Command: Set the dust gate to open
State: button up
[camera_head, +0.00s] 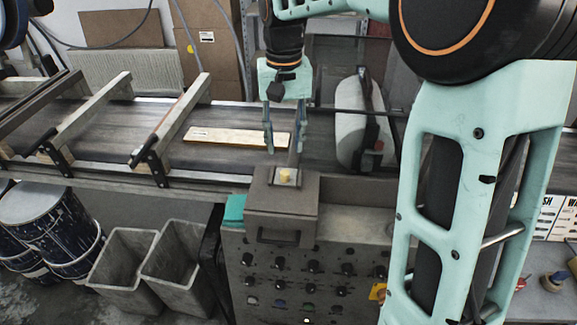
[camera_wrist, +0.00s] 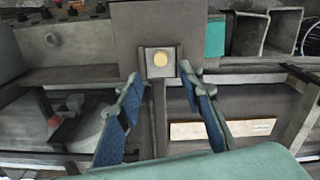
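I see no label that names the dust gate. A grey box (camera_head: 282,205) with a small plate and a round yellow piece (camera_head: 285,176) stands on a control cabinet. A thin grey upright bar (camera_head: 295,153) rises behind it. In the wrist view the box (camera_wrist: 145,22) and yellow piece (camera_wrist: 160,59) lie just beyond the fingertips. My gripper (camera_head: 284,143) points down above and behind the box. It also shows in the wrist view (camera_wrist: 161,75), with its fingers spread and nothing gripped. The bar (camera_wrist: 159,115) appears between the fingers, and contact cannot be told.
The conveyor (camera_head: 90,130) runs behind, with a pale wooden board (camera_head: 235,137) lying on it. A grey rounded machine (camera_head: 355,125) with a red part stands to the right. The cabinet front (camera_head: 300,275) carries several knobs. Grey bins (camera_head: 180,265) and drums (camera_head: 45,225) stand at left.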

aim_at(285, 173)
notch_tip(285, 173, down, 9)
jog(key=shift+r, duration=0.1)
jog(key=shift+c, duration=0.6)
grip_shut()
